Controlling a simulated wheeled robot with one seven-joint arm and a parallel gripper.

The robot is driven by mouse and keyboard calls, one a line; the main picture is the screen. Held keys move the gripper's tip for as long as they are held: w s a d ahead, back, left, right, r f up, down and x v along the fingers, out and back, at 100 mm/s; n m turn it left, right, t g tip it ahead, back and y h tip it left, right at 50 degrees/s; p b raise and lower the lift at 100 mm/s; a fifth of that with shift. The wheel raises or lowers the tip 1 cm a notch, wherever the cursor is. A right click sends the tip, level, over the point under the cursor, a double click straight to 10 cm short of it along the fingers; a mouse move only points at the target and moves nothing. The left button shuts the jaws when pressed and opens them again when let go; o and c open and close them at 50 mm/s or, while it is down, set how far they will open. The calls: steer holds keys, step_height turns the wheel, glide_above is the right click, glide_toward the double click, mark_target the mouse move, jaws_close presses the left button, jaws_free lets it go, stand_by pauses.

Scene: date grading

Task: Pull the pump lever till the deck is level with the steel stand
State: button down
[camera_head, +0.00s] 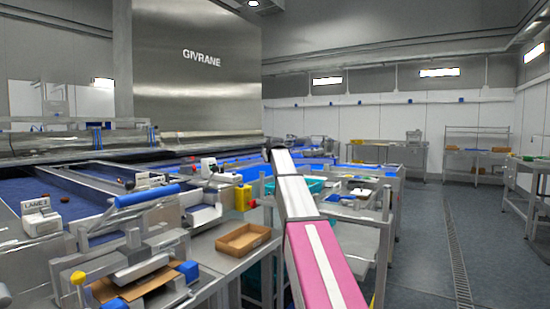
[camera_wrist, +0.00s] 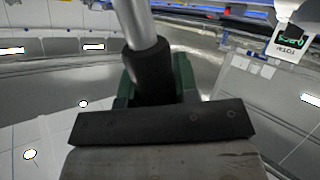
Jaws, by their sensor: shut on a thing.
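In the wrist view the pump lever shows as a round metal bar with a black grip (camera_wrist: 150,72), leaning slightly from upright. My gripper (camera_wrist: 156,92) is shut on this black grip, with green finger parts on either side of it. A dark bar and a grey plate of my gripper fill the bottom of the view and hide the lever's lower end. In the head view my pink and white arm reaches forward and hides the gripper and lever. I cannot make out the deck or the steel stand clearly, nor compare their heights.
A cardboard tray (camera_head: 243,239) lies on a steel bench left of my arm. A grading line with a blue belt (camera_head: 70,200) runs farther left. A steel-framed table (camera_head: 350,212) stands close on the right. The grey floor (camera_head: 425,235) beyond it is open.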

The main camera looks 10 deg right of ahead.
steer(key=shift+w+a, duration=0.1)
steer(key=shift+a, duration=0.1)
steer(key=shift+s+d+r+m+t, duration=0.15)
steer(key=shift+s+d+r, duration=0.05)
steer(key=shift+s+d, duration=0.25)
steer(key=shift+s+d+r+m+t, duration=0.15)
steer(key=shift+s+d+r, duration=0.05)
steer(key=shift+s+d, duration=0.2)
steer(key=shift+s+d+r+m+t+y, duration=0.3)
steer(key=shift+s+d+r+t, duration=0.1)
steer(key=shift+s+d, duration=0.1)
steer(key=shift+m+t+y, duration=0.3)
steer(key=shift+m+t, duration=0.3)
steer(key=shift+t, duration=0.2)
steer(key=s+d, duration=0.1)
steer(key=s+d+r, duration=0.1)
steer(key=shift+s+d, duration=0.35)
steer(key=shift+s, duration=0.05)
